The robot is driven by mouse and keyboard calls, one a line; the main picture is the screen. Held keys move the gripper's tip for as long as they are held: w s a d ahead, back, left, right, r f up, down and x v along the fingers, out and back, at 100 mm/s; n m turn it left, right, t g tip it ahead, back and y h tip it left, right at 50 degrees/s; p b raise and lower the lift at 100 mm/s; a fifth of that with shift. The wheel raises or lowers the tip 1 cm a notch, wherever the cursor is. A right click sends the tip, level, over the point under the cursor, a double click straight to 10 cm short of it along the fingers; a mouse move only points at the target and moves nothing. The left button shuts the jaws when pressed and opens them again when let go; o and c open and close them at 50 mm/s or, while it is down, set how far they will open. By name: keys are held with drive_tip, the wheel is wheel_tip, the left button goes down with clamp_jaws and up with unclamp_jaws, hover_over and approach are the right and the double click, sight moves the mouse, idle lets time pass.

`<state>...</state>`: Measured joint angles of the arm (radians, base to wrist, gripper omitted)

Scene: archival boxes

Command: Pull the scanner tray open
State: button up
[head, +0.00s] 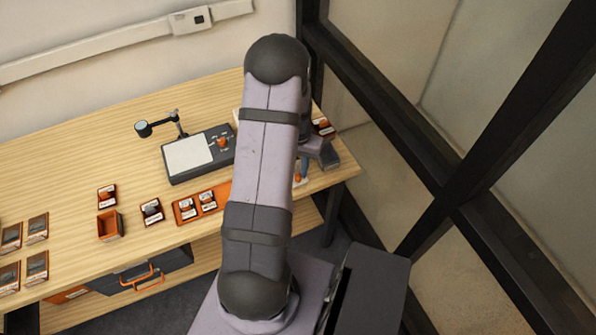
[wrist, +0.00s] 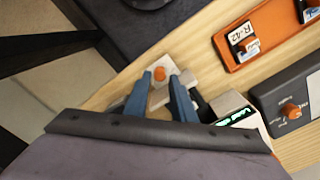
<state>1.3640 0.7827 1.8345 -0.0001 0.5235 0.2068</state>
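The scanner (wrist: 237,108) is a pale box with a lit green text display, partly hidden by my gripper in the wrist view. A pale piece with an orange knob (wrist: 160,74), apparently the scanner tray's front, shows just ahead of my fingertips. The knob also shows small in the head view (head: 297,178), beside my arm. My gripper (wrist: 160,82) has two blue fingers, spread apart with the knob lying between their tips in the picture. I cannot tell whether they touch it. My arm hides most of the scanner in the head view.
A dark light-box (head: 188,158) with a white panel, orange dial and lamp stands left of my arm. An orange tray (head: 183,219) with labelled boxes lies near the table's front edge. An open orange box (head: 109,226) sits further left. A dark framed partition (head: 400,120) borders the right.

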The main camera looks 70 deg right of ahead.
drive_tip(key=shift+r+b, duration=0.75)
drive_tip(key=shift+r, duration=1.9)
drive_tip(key=shift+a+n, duration=0.1)
drive_tip(key=shift+n, duration=0.2)
drive_tip(key=s+a+f+n+y, duration=0.1)
drive_tip(key=a+n+y, duration=0.15)
drive_tip(key=a, duration=1.15)
drive_tip(key=w+a+r+n, duration=0.3)
drive_tip(key=w+a+n, duration=0.1)
drive_tip(key=a, duration=0.5)
drive_tip(key=w+a+r+n+h, duration=0.1)
drive_tip(key=w+a+r+n, duration=0.2)
drive_tip(key=w+a+n, duration=0.2)
drive_tip(key=w+a+r+n+h, duration=0.1)
drive_tip(key=w+a+r+n, duration=0.2)
drive_tip(key=a, duration=0.9)
drive_tip(key=w+n, duration=0.2)
drive_tip(key=n, duration=0.1)
drive_tip(key=shift+w+a, duration=0.2)
drive_tip(key=shift+a, duration=0.1)
drive_tip(key=shift+h, duration=0.25)
